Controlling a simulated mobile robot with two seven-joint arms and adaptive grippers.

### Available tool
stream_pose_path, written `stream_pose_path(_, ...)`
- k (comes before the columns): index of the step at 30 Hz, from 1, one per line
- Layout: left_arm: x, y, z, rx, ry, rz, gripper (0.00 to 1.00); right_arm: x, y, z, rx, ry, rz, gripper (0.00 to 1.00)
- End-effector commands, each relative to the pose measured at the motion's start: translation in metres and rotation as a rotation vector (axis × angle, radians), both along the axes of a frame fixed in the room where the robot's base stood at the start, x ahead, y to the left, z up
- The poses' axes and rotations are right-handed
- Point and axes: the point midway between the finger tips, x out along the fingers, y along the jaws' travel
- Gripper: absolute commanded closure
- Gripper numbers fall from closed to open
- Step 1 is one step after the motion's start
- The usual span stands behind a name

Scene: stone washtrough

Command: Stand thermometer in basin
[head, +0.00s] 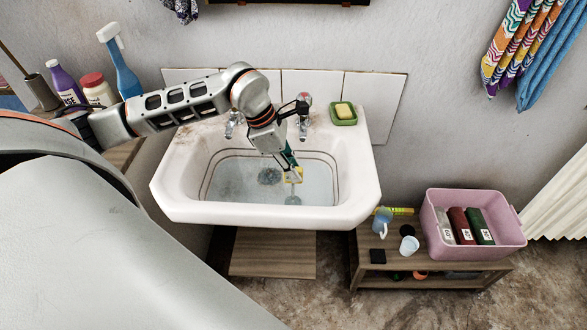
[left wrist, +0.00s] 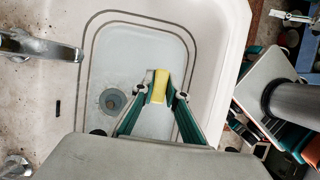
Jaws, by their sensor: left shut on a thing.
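The white basin (head: 165,188) is set against the wall, with a dark drain (head: 268,176) in its floor. My left gripper (head: 292,172) reaches down inside the basin, right of the drain. It is shut on a small yellow thing, which I take to be the thermometer (head: 296,178). The thermometer shows between the green fingers of my left gripper (left wrist: 156,100) in the left wrist view, as a yellow block (left wrist: 159,84). A pale part shows below the yellow in the head view. I cannot tell whether its lower end touches the basin floor. My right gripper is not in view.
Two taps stand at the basin's back, one by my left forearm (head: 232,122) and one right of it (head: 303,115). A green soap dish (head: 343,119) sits on the back right rim. A low shelf (head: 440,266) holds a pink crate (head: 508,228) and a white cup (head: 409,245).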

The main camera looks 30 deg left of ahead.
Motion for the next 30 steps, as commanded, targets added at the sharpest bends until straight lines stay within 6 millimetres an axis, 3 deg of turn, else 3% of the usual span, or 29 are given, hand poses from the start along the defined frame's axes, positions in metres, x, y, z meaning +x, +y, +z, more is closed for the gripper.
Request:
stream_pose_path(7, 0.0, 0.0, -0.003, 0.0, 0.0, 0.0, 1.0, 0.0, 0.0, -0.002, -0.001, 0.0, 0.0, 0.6)
stream_pose_path(8, 0.0, 0.0, -0.002, 0.0, 0.0, 0.0, 0.79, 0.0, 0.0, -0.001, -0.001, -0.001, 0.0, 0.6)
stream_pose_path(9, 0.0, 0.0, -0.002, 0.0, 0.0, 0.0, 0.7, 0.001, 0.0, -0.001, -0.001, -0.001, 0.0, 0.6)
stream_pose_path(22, 0.0, 0.001, 0.004, 0.0, -0.002, 0.0, 0.7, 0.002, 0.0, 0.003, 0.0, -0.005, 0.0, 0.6)
stream_pose_path(30, -0.008, 0.017, 0.047, 0.002, -0.006, 0.001, 0.7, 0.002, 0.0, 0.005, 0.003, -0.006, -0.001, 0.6)
